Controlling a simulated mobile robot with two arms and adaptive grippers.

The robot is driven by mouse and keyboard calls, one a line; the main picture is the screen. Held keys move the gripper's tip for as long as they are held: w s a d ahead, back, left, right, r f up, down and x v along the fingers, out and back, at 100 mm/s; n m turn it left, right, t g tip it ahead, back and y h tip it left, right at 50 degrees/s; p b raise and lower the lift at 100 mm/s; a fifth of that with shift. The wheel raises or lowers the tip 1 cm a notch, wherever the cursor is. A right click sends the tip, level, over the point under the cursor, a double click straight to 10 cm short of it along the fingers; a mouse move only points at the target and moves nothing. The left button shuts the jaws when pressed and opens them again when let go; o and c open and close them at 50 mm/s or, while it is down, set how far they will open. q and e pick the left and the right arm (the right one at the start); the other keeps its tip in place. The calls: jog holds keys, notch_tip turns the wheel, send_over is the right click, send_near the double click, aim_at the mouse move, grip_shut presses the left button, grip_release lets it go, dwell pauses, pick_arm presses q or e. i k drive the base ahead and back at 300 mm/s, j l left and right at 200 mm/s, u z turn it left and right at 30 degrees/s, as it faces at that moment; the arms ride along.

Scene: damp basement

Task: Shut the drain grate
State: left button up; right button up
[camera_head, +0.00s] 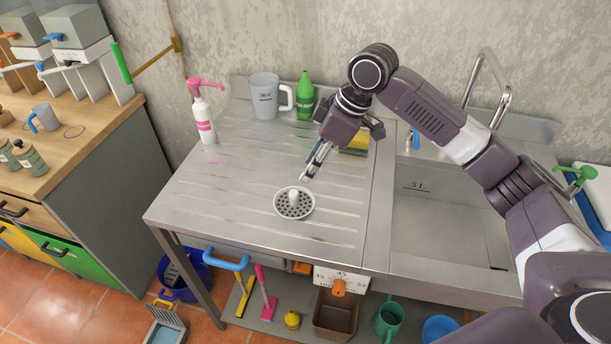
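A round, perforated metal drain grate (285,209) with a pale upright knob in its middle sits on the ribbed steel drainboard, left of the sink basin. My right gripper (308,173) points down and to the left, its fingertips just above and right of the grate's knob. The tips look apart from the knob, but the small gap is hard to judge. The fingers are seen nearly edge-on, so whether they are open or shut does not show. My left gripper is not in view.
A pink-topped pump bottle (204,122), a grey jug (265,98) and a green bottle (306,97) stand along the back of the drainboard (225,200). A yellow sponge (355,142) lies behind my gripper. The sink basin (440,215) is at the right. The drainboard's front left is clear.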

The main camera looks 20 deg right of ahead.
aim_at(162, 315)
jog(key=u, duration=1.1)
